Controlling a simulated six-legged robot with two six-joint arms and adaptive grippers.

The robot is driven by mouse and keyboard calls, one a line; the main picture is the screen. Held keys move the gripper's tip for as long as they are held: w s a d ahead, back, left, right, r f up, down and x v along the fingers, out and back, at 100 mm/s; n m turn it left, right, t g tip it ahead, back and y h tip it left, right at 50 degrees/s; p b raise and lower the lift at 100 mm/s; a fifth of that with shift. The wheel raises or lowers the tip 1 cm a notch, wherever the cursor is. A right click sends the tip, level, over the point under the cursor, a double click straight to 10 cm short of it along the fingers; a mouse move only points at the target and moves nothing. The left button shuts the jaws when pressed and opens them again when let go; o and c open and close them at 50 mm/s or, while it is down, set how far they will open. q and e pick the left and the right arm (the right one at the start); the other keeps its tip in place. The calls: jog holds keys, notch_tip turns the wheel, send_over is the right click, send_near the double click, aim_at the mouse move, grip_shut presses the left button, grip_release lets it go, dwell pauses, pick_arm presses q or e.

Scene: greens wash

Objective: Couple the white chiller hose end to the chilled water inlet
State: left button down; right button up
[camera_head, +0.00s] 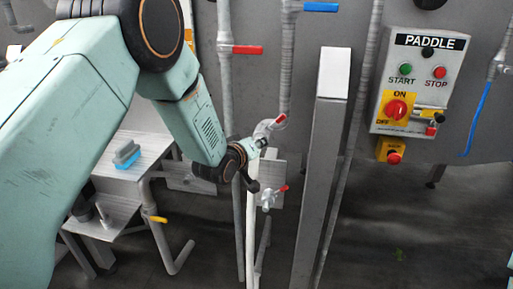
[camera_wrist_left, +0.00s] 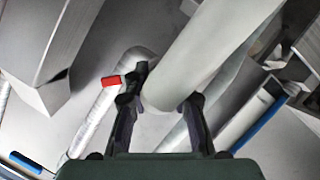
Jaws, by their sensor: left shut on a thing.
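My left gripper (camera_head: 258,166) reaches in from the left in the head view, in front of the pipework by the wall. In the left wrist view my left gripper (camera_wrist_left: 162,104) is closed around the thick white hose (camera_wrist_left: 205,55). In the head view the white hose (camera_head: 250,235) hangs down below the gripper; its end is hard to make out. A grey pipe elbow with a red handle (camera_head: 268,128) is just above and beside the gripper. A small valve with a red handle (camera_head: 269,198) sits lower. I cannot tell which is the chilled water inlet. My right gripper is not in view.
A grey post (camera_head: 322,170) stands right of the gripper. The paddle control box (camera_head: 420,80) is on the wall farther right. A metal bench (camera_head: 130,165) with a blue-bristled brush (camera_head: 127,156) is at left. Red (camera_head: 247,50) and blue (camera_head: 321,7) valve handles are above.

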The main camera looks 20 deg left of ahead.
pick_arm(q)
jog(key=shift+w+r, duration=0.25)
jog(key=shift+w, duration=0.3)
jog(key=c, duration=1.5)
grip_release()
jog(key=shift+o, duration=1.2)
jog(key=shift+w+f, duration=0.2)
jog(key=shift+w, duration=0.05)
jog(key=shift+o, duration=1.1)
jog(key=shift+s, duration=0.35)
jog(key=shift+s+a+r, duration=0.1)
jog(key=shift+s+r, duration=0.05)
jog(key=shift+s, duration=0.25)
jog(key=v, duration=1.1)
